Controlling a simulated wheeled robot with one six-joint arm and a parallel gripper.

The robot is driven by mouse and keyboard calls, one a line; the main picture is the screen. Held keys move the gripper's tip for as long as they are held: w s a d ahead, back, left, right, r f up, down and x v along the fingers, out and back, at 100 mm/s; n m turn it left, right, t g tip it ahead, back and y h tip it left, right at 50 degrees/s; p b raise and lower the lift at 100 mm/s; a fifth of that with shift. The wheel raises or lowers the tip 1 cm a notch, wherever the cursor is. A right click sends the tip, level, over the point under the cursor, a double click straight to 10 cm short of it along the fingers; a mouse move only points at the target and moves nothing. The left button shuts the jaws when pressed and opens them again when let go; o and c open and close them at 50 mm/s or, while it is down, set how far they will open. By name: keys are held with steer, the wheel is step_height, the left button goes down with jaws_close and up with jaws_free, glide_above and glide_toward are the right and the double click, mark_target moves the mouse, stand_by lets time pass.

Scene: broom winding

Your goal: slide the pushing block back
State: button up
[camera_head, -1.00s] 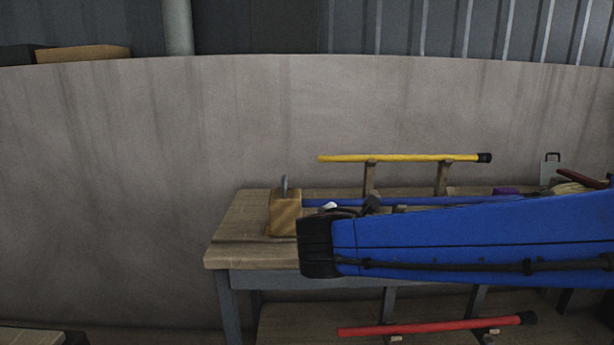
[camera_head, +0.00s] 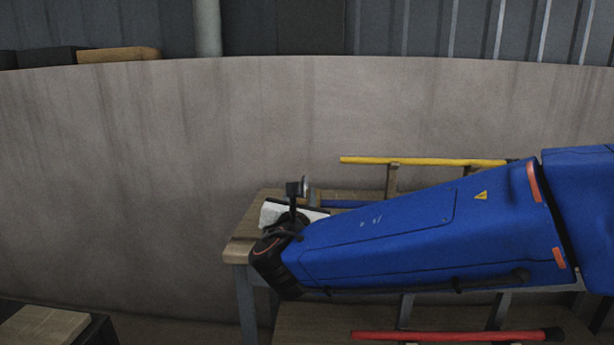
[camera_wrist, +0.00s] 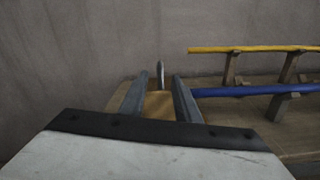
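The pushing block is a wooden block (camera_wrist: 158,106) with an upright metal handle (camera_wrist: 160,73) at the left end of the table. In the head view a small part of the block (camera_head: 315,198) shows beside the handle (camera_head: 306,184); my wrist hides the rest. A blue stick (camera_wrist: 235,92) lies to its right, and it also shows in the head view (camera_head: 345,203). My gripper (camera_wrist: 161,80) is open. In the wrist view its grey fingers stand left and right of the block and handle. I cannot tell whether they touch it.
The wooden table (camera_head: 243,247) has free top left of the block. A yellow stick (camera_head: 420,160) rests on raised supports at the back. A red stick (camera_head: 450,336) lies below on a lower level. A curved grey wall (camera_head: 130,180) stands behind.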

mark_target(306, 175)
steer(key=w, duration=1.4)
steer(key=shift+d, duration=0.25)
jaws_close()
